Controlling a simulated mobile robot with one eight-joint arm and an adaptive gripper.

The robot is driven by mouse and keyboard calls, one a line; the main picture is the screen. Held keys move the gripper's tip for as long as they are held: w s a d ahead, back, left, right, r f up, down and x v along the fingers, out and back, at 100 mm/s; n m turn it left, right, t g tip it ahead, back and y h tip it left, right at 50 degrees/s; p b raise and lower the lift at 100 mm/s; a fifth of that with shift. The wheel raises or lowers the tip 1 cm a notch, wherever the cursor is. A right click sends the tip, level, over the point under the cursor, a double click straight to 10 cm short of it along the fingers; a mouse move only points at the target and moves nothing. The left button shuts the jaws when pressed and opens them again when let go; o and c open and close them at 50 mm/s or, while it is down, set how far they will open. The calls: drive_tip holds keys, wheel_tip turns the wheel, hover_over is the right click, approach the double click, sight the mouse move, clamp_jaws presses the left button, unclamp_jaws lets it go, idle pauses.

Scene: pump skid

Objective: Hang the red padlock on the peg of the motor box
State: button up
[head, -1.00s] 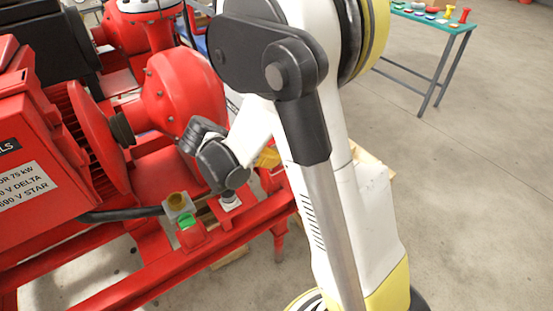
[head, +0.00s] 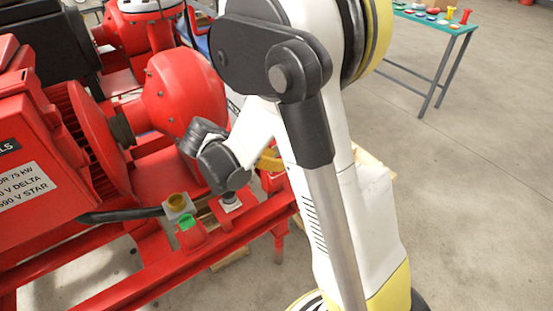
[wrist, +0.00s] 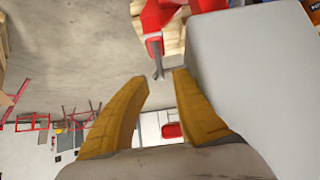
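The motor box is the large red box (head: 35,165) at the left in the head view, with a white rating label on its side. I cannot make out its peg. My gripper's yellow fingers (head: 270,159) show partly behind my arm, at the right end of the red skid. In the wrist view my gripper (wrist: 161,78) is open, its fingertips apart with nothing gripped between them. A small red shape (wrist: 172,131) shows in the gap, seemingly in the background; I cannot tell what it is. I cannot identify the red padlock for certain.
The red skid frame (head: 150,275) runs below the motor box, with a green button (head: 187,222) and a yellow-topped grey box (head: 178,203) on it. A red post with a grey end (wrist: 155,45) lies just beyond the fingertips. A green table (head: 445,22) stands far right; floor between is clear.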

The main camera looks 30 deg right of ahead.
drive_tip(key=shift+w+a, duration=0.3)
drive_tip(key=shift+w, duration=0.2)
drive_tip(key=v, duration=1.1)
drive_tip(key=s+a+r+n+t+y, duration=0.1)
drive_tip(key=s+a+n+t+y, duration=0.1)
drive_tip(key=n, duration=0.7)
drive_tip(key=s+a+r+n+t+y, duration=0.2)
drive_tip(key=s+n+t+y, duration=0.3)
drive_tip(key=s+n+y, duration=0.2)
drive_tip(key=shift+s+r+n+y, duration=0.3)
drive_tip(key=shift+s+n, duration=0.6)
drive_tip(key=shift+s, duration=0.25)
